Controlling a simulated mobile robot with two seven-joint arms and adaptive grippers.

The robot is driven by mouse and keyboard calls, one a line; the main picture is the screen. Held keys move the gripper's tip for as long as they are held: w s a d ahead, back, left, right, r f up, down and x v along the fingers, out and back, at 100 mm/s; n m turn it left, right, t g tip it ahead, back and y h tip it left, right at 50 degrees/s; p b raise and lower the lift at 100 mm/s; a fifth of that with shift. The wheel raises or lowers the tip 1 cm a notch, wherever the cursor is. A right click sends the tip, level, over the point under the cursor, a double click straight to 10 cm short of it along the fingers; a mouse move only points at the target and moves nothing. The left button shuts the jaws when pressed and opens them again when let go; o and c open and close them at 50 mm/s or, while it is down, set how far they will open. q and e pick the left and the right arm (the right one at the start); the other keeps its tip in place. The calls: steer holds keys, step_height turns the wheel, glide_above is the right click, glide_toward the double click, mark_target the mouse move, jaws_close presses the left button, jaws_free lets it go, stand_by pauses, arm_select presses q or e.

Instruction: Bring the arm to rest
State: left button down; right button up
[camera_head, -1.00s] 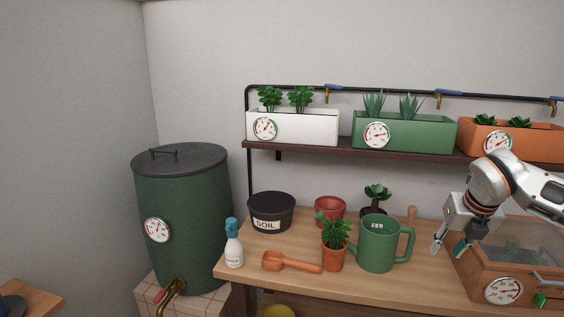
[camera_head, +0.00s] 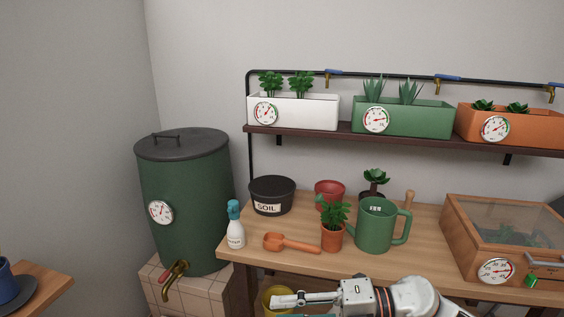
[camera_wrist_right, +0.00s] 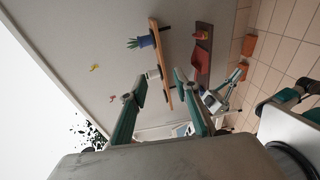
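My right arm (camera_head: 405,298) lies low along the bottom edge of the head view, in front of the workbench. Its gripper (camera_head: 275,308) points left, with its lower finger partly cut off by the frame. In the right wrist view, the two teal fingers of this gripper (camera_wrist_right: 158,82) are apart, with nothing between them. The left gripper does not show in the head view. A small light-coloured jointed arm with a teal part (camera_wrist_right: 218,98) shows in the wrist view. It may be my left arm, but its fingers are too small to read.
The workbench (camera_head: 390,270) carries a green watering can (camera_head: 374,228), potted plant (camera_head: 332,236), orange trowel (camera_head: 290,243), spray bottle (camera_head: 235,230), soil pot (camera_head: 272,198) and wooden glass-topped box (camera_head: 470,240). A yellow object (camera_head: 277,296) is beside the gripper. A green barrel (camera_head: 187,210) stands left.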

steer(key=w+d+f+m+t+h, duration=0.2)
steer(key=d+f+m+t+h, duration=0.6)
steer(key=m+t, duration=1.05)
steer(key=s+d+f+m+g+h, duration=0.1)
steer(key=s+d+f+m+g, duration=0.2)
steer(key=f, duration=0.4)
steer(key=s+d+f+m+g+h, duration=0.2)
steer(key=s+d+f+m+g, duration=0.1)
steer(key=s+f, duration=0.4)
steer(key=s+d+f+m+g+h, duration=0.2)
steer(key=s+d+f+m+g, duration=0.1)
steer(key=s+d+f+m, duration=0.2)
step_height(320, 180, down, 3)
steer(key=shift+s+r+m, duration=0.1)
steer(key=shift+s+m, duration=0.1)
steer(key=shift+m, duration=0.35)
